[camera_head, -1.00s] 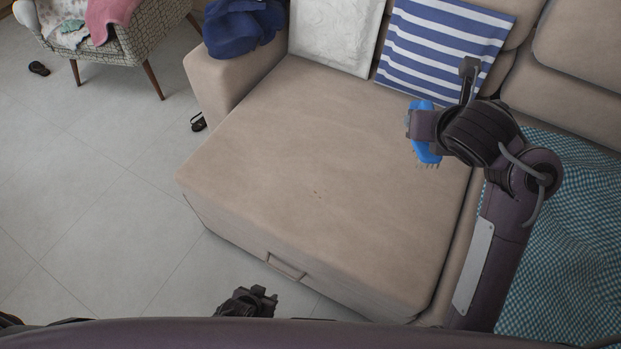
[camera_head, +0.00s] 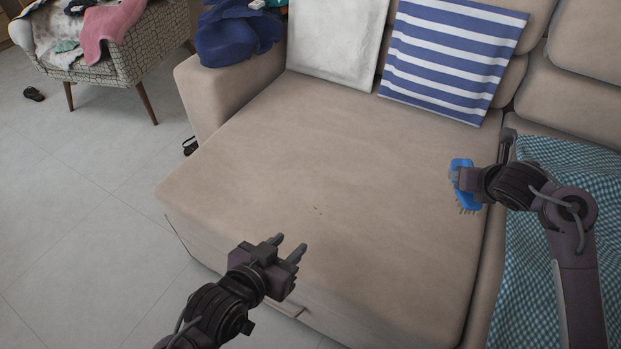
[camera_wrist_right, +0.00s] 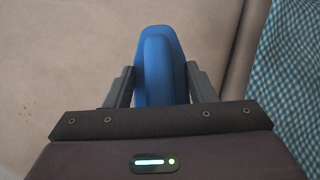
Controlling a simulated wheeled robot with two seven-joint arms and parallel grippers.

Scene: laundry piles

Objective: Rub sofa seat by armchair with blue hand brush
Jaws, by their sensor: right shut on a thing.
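The blue hand brush (camera_head: 466,186) is held in my right gripper (camera_head: 459,181), at the right side of the sofa seat (camera_head: 350,190) in the head view, with bristles pointing down. In the right wrist view the brush (camera_wrist_right: 160,65) sits between the two fingers. It appears to be above the seat; contact cannot be told. Small dark specks (camera_head: 317,209) lie on the middle of the seat and show at the left in the wrist view (camera_wrist_right: 28,108). My left gripper (camera_head: 292,246) is open and empty over the seat's front edge. The armchair (camera_head: 120,65) stands at the upper left.
A white cushion (camera_head: 335,40) and a striped cushion (camera_head: 452,58) lean at the seat's back. Blue cloth (camera_head: 235,35) lies on the armrest. A checked blanket (camera_head: 535,250) covers the right section. Clothes (camera_head: 108,30) lie on the armchair; dark shoes (camera_head: 34,94) are on the floor.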

